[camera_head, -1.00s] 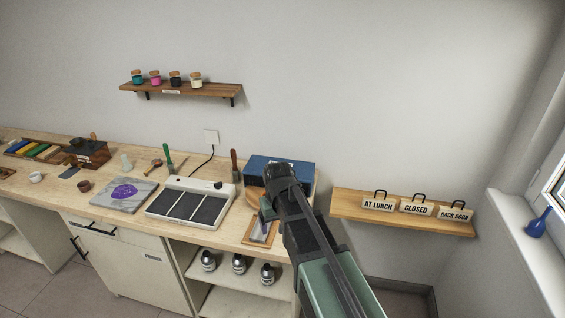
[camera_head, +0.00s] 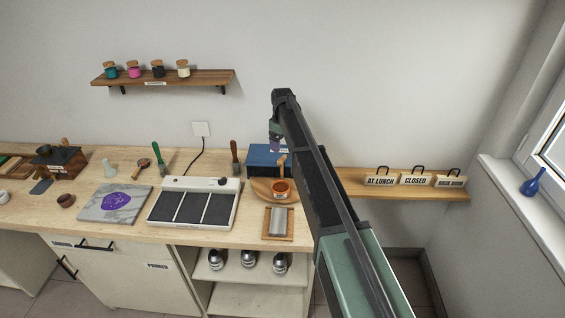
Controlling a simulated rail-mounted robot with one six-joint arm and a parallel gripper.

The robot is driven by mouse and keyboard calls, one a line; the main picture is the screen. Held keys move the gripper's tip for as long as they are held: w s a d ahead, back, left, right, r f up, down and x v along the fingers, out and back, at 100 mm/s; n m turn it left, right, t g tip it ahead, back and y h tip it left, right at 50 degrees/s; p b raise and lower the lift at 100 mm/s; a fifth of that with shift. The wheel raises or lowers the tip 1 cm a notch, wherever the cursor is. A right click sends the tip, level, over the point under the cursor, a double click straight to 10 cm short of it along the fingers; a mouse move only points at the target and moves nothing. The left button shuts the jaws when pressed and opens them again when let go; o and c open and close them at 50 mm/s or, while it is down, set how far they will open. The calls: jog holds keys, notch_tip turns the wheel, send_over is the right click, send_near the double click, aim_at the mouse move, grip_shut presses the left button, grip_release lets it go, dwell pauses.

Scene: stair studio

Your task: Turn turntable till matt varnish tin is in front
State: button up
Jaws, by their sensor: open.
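A round wooden piece that looks like the turntable (camera_head: 263,190) stands at the right end of the workbench, partly hidden by my arm. An orange-brown tin (camera_head: 281,188) with a pale label stands at it, with a wooden handle-like shape rising behind. I cannot read the label, so I cannot tell which tin is the matt varnish. My gripper (camera_head: 274,146) hangs above and behind the turntable, in front of the blue box (camera_head: 262,160). It is small and dark here; it is open and touches nothing that I can see.
A tray with a grey block (camera_head: 278,223) lies in front of the turntable. A white unit with dark panels (camera_head: 194,204) is to its left, and a brush (camera_head: 235,160) stands behind. A sign shelf (camera_head: 390,192) is on the wall to the right.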

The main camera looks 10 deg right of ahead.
aim_at(282, 157)
notch_tip(282, 157, down, 8)
jog(key=b, duration=0.6)
jog(key=shift+r, duration=0.1)
jog(key=c, duration=1.3)
